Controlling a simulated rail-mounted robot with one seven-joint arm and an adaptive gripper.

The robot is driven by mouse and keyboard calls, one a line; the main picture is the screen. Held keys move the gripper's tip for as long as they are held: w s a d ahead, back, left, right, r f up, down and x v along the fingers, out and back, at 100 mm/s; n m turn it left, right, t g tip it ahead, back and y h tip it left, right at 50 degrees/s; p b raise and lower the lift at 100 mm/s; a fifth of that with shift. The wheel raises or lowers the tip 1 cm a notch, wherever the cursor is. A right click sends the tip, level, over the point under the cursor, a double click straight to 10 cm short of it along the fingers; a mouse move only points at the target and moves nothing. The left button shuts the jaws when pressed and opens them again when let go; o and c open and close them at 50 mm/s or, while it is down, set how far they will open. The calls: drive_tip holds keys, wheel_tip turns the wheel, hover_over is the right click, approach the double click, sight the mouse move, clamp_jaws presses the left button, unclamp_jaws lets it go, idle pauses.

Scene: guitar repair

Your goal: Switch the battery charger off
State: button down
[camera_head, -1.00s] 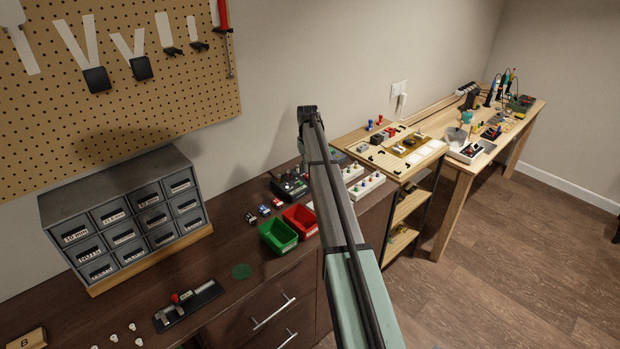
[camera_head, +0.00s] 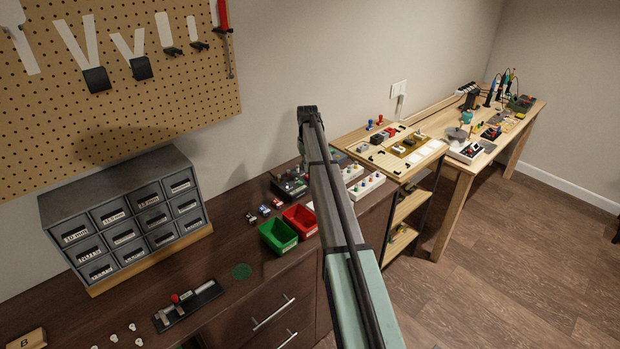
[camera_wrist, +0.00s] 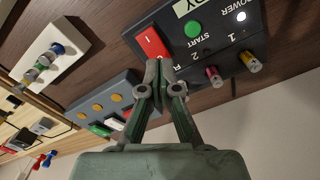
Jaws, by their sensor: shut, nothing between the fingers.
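The battery charger is a dark box (camera_wrist: 232,55) at the top of the wrist view, its label partly cut off by the frame edge. It carries a red rocker switch (camera_wrist: 151,41), a round green START button (camera_wrist: 193,29), a bright white light (camera_wrist: 241,16) by the word POWER, and red and yellow knobs. My gripper (camera_wrist: 159,64) is shut and empty, its fingertips right beside the lower end of the red switch. I cannot tell whether they touch it. In the head view the charger (camera_head: 291,184) stands just left of my arm, which hides my fingers.
In the wrist view a grey box (camera_wrist: 98,101) with yellow buttons lies close to the left of my fingers, and a white box (camera_wrist: 47,55) with knobs farther left. In the head view red (camera_head: 301,220) and green (camera_head: 279,236) bins stand in front of the charger.

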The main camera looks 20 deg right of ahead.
drive_tip(key=shift+f+b, duration=0.4)
drive_tip(key=shift+f, duration=0.85)
idle(0.7)
drive_tip(key=shift+r, duration=0.15)
drive_tip(key=shift+r+p, duration=1.4)
drive_tip(key=shift+r, duration=2)
